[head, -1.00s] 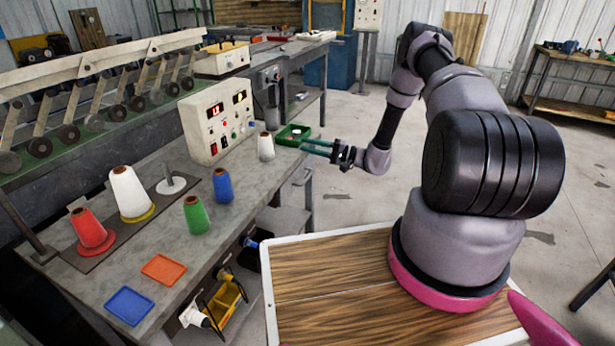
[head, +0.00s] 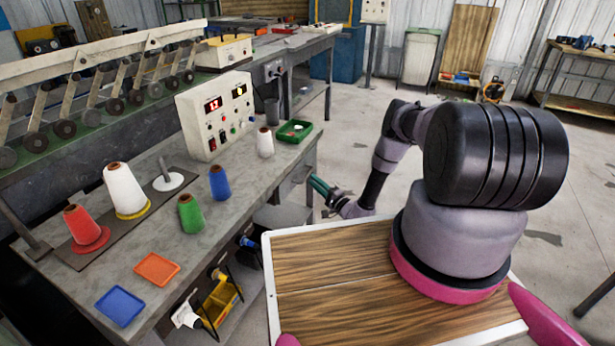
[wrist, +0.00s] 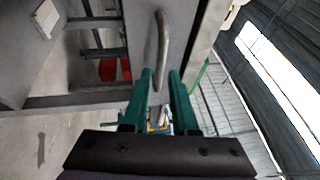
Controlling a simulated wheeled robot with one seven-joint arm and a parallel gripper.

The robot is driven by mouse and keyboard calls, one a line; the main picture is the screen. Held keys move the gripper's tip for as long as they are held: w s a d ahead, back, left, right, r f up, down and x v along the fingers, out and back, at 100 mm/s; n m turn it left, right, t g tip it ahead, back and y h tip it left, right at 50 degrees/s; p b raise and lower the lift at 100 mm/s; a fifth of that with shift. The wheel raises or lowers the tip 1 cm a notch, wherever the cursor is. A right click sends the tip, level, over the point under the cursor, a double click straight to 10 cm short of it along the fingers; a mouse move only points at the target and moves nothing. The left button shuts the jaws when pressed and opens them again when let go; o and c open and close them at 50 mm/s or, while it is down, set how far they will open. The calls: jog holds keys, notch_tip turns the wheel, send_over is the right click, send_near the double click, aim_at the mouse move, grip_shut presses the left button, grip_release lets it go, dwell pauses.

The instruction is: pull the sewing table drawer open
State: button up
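The grey sewing table (head: 255,172) runs along the left of the head view. In the wrist view the drawer front (wrist: 140,28) is a flat grey panel with a curved metal handle (wrist: 162,45). The drawer looks closed. My gripper (head: 318,185) is beside the table's far right end, below the top's level. In the wrist view its two green fingers (wrist: 160,75) are apart, one on each side of the handle's near end. I cannot tell whether they touch the handle. In the head view the drawer front is seen too edge-on to make out clearly.
On the table top stand thread cones, a white control box (head: 218,115), a green tray (head: 295,131), an orange tray (head: 156,269) and a blue tray (head: 120,305). A yellow bin (head: 220,300) is underneath. The floor to the right of the table end is open.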

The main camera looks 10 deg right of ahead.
aim_at(308, 174)
jog(key=shift+x, duration=2.35)
grip_shut()
